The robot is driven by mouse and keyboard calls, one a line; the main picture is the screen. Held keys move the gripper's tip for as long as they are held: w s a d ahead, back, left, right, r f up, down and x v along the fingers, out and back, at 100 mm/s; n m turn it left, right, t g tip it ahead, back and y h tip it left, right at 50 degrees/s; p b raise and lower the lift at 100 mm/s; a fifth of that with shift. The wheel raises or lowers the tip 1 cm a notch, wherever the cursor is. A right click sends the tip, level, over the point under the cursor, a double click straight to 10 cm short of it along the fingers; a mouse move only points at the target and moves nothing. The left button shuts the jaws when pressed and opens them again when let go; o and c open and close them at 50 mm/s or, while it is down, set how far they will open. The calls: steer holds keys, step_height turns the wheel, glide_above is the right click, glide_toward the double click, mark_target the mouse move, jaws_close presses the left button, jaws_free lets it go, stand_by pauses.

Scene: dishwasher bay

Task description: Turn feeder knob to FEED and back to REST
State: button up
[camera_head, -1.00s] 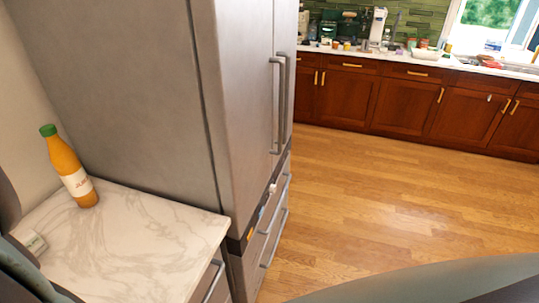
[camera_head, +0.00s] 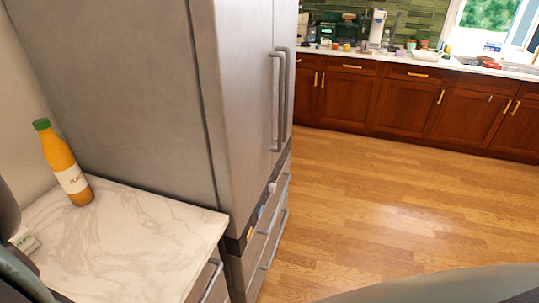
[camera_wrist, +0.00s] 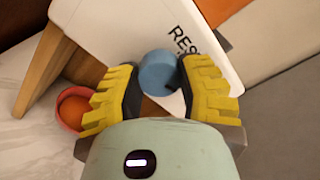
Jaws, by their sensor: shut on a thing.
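In the wrist view, a round blue knob (camera_wrist: 157,72) sits on a white panel (camera_wrist: 112,35) that is printed with black letters reading "RES", with the rest of the word hidden. My gripper (camera_wrist: 160,88) has its yellow ribbed fingers on either side of the knob and is shut on it. The FEED label and any pointer on the knob are not visible. A wooden leg or brace (camera_wrist: 45,68) stands along the panel's left side. In the head view, neither the knob nor my gripper shows.
A red bowl (camera_wrist: 70,96) with something orange in it sits left of my gripper on a marble surface. In the head view, an orange juice bottle (camera_head: 66,165) stands on a marble counter (camera_head: 130,235) beside a tall grey fridge (camera_head: 120,90). The wooden floor (camera_head: 380,200) is clear.

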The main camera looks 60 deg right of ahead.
steer(key=shift+m, duration=1.2)
steer(key=shift+p, duration=0.3)
steer(key=o, duration=1.2)
